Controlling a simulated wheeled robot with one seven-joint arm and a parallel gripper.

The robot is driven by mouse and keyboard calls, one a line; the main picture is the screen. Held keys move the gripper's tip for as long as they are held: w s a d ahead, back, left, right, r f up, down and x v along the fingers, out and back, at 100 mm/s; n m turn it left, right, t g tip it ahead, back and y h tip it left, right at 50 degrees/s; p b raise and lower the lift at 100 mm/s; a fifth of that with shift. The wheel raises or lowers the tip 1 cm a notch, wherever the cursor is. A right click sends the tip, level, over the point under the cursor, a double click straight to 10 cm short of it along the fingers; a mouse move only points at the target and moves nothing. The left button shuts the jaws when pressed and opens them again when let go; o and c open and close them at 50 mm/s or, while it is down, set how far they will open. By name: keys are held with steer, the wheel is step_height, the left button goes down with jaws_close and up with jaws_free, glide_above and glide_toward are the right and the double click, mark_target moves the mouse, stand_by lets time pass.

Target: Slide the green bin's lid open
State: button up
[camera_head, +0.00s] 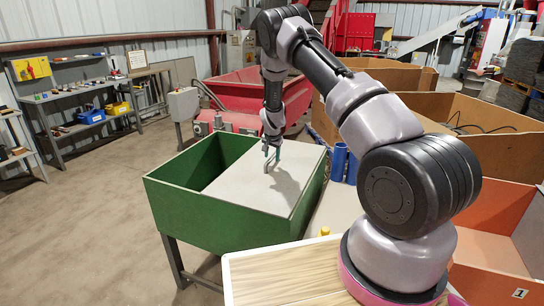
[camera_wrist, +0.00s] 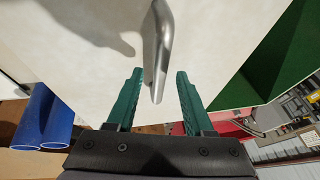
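The green bin (camera_head: 214,225) stands on legs at the centre of the head view. Its pale grey lid (camera_head: 250,190) covers the right part of the top, leaving the left part open. A metal bar handle (camera_head: 267,166) stands on the lid. My gripper (camera_head: 273,152) is just at the handle. In the wrist view, the green fingers of my gripper (camera_wrist: 160,76) are apart, with the handle (camera_wrist: 158,45) running between them and a gap on each side. The lid (camera_wrist: 90,40) fills much of that view, and the bin's green inside (camera_wrist: 283,55) shows at right.
Blue cylinders (camera_head: 340,160) stand right of the bin. A red hopper (camera_head: 250,90) is behind it. Brown bins (camera_head: 480,112) and an orange bin (camera_head: 490,250) lie to the right. A wooden-topped surface (camera_head: 275,275) is in front. The floor at left is clear.

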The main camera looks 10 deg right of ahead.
steer(key=shift+r, duration=0.1)
steer(key=d+v, duration=0.1)
steer(key=v, duration=0.9)
steer(key=shift+a+r, duration=0.3)
steer(key=shift+a, duration=0.25)
steer(key=shift+s, duration=0.15)
steer(key=s+r+y, duration=0.1)
steer(key=s+r, duration=0.4)
steer(key=r, duration=0.4)
steer(key=s+d+r+y, duration=0.1)
steer(key=s+r, duration=0.4)
steer(key=r, duration=0.4)
steer(key=s+r+y, duration=0.1)
steer(key=s+r, duration=0.5)
steer(key=r, duration=0.2)
steer(key=s+r+n+t, duration=0.1)
steer(key=s+r, duration=0.3)
steer(key=s, duration=0.9)
steer(key=s+r+n+t, duration=0.1)
steer(key=s+r, duration=0.4)
steer(key=s, duration=0.9)
steer(key=shift+d+n, duration=0.15)
steer(key=shift+n, duration=0.65)
